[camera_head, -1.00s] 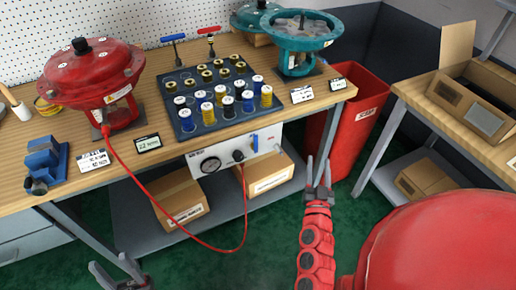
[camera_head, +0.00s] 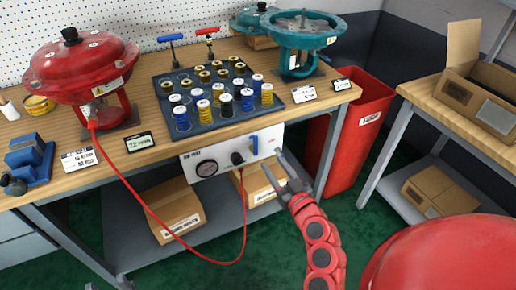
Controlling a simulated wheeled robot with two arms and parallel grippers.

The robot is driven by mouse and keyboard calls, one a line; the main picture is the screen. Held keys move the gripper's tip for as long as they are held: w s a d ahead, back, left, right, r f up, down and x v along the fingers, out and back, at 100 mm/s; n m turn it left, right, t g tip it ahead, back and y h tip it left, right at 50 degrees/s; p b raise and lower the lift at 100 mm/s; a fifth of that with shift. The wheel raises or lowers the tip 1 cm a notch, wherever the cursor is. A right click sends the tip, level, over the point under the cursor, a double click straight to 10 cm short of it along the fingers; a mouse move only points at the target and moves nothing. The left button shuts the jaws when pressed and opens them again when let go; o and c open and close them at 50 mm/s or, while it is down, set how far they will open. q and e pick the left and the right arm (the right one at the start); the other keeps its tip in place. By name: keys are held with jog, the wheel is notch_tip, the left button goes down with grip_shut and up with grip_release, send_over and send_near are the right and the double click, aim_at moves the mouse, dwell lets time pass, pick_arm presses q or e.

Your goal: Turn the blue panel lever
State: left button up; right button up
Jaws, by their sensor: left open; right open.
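The blue panel lever (camera_head: 254,145) stands upright at the right end of the white panel (camera_head: 206,151) under the bench front. My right gripper (camera_head: 275,164) is open and empty, just right of and below the lever. Its fingers point up toward the panel, and I see a gap between them and the lever. Of my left gripper only a small grey tip (camera_head: 89,287) shows at the bottom left edge; the rest is out of the picture.
The panel also carries a gauge (camera_head: 206,168) and a black knob (camera_head: 237,158). A red hose (camera_head: 135,193) loops from the red actuator (camera_head: 83,65) to the panel. A red bin (camera_head: 345,135) stands right of the bench. Cardboard boxes (camera_head: 172,208) sit on the shelf below.

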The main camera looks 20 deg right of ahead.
aim_at(256, 140)
jog(key=w+p, duration=0.1)
jog(key=w, duration=1)
jog(key=shift+w+a, duration=0.1)
jog(key=shift+a, duration=0.05)
grip_shut()
dwell(0.9)
